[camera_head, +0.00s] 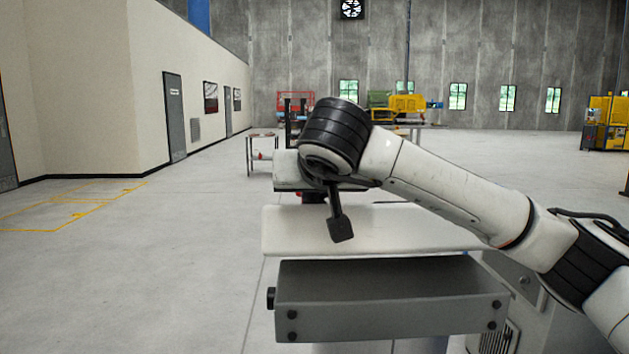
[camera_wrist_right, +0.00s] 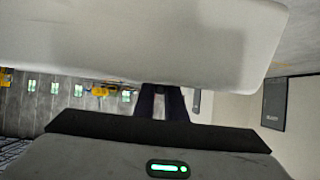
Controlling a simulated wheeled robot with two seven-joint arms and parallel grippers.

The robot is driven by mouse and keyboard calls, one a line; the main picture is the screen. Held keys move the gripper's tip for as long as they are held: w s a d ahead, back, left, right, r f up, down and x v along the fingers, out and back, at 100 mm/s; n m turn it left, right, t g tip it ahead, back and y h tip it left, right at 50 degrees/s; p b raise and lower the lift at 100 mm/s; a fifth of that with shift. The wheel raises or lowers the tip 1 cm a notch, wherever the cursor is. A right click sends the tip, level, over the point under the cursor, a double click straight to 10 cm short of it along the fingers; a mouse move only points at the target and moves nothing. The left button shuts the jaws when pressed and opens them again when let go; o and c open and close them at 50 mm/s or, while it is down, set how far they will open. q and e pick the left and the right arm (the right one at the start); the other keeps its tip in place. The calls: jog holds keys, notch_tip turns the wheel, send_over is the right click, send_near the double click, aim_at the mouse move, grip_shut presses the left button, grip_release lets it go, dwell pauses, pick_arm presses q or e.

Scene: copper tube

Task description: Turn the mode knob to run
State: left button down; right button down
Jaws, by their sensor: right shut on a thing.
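My left gripper is not in view.
The white tabletop (camera_head: 420,235) lies under my right arm. A grey box (camera_head: 390,303) with black bolts stands in front of it. A cart (camera_head: 262,136) stands behind, to the left. Open floor spreads out at the left.

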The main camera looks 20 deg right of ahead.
jog(key=m+h+p, duration=0.1)
jog(key=m+g+h+p, duration=0.1)
jog(key=h, duration=0.1)
jog(key=shift+a+r, duration=0.1)
jog(key=shift+r, duration=0.3)
jog(key=m+g+h+p, duration=0.1)
jog(key=h+p, duration=0.2)
jog(key=shift+m+g, duration=0.4)
jog(key=shift+f+m+g+h+p, duration=0.2)
jog(key=shift+m+g+h+p, duration=0.65)
jog(key=shift+h, duration=0.35)
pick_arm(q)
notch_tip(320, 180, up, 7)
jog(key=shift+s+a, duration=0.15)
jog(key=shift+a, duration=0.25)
pick_arm(e)
jog(key=shift+f+m+g+h, duration=0.1)
jog(key=shift+m+g+h, duration=0.5)
jog(key=shift+g, duration=0.15)
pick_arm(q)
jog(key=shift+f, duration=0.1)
pick_arm(e)
jog(key=shift+f, duration=0.1)
jog(key=c, duration=1.8)
grip_release()
